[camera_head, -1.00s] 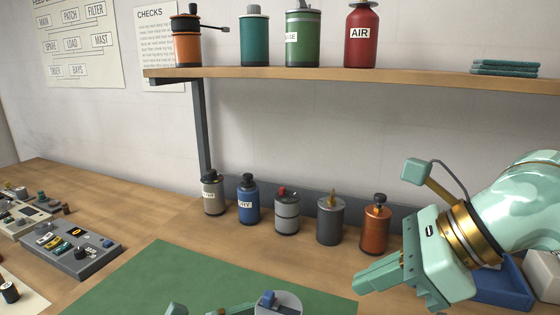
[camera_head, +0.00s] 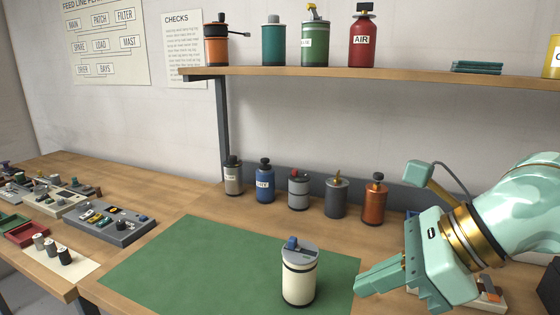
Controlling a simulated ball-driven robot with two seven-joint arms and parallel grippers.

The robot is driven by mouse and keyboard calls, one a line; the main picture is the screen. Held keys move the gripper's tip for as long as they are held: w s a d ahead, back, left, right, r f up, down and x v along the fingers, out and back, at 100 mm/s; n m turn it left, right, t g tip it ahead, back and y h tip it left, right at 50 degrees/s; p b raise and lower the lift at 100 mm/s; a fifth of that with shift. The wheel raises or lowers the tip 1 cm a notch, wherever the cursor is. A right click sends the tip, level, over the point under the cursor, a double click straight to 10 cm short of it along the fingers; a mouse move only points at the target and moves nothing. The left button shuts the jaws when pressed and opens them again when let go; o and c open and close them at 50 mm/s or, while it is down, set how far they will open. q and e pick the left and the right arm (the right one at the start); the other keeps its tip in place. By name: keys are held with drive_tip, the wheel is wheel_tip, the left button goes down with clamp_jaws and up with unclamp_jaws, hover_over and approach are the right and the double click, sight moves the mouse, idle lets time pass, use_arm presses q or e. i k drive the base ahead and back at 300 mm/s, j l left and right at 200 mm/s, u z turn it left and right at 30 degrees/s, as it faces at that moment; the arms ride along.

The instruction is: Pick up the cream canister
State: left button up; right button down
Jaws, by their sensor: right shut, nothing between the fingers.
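The cream canister (camera_head: 298,284) stands upright near the right end of the green mat (camera_head: 190,262). It has a grey lid with a blue knob and dark bands near its top and base. My right gripper (camera_head: 364,286) is to the right of the canister in the picture, with a gap between them. Its fingers point left toward the canister, and they are shut and empty. My left gripper is not in view.
Several canisters line the back of the bench, from a grey one (camera_head: 233,178) to a copper one (camera_head: 374,204). A shelf (camera_head: 400,77) above holds more canisters. Control boxes (camera_head: 112,224) and small trays are at left. The mat left of the cream canister is clear.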

sight(300, 268)
drive_tip(key=k+j, duration=0.2)
drive_tip(key=k, duration=0.3)
drive_tip(key=k+j, duration=0.2)
drive_tip(key=k, duration=0.3)
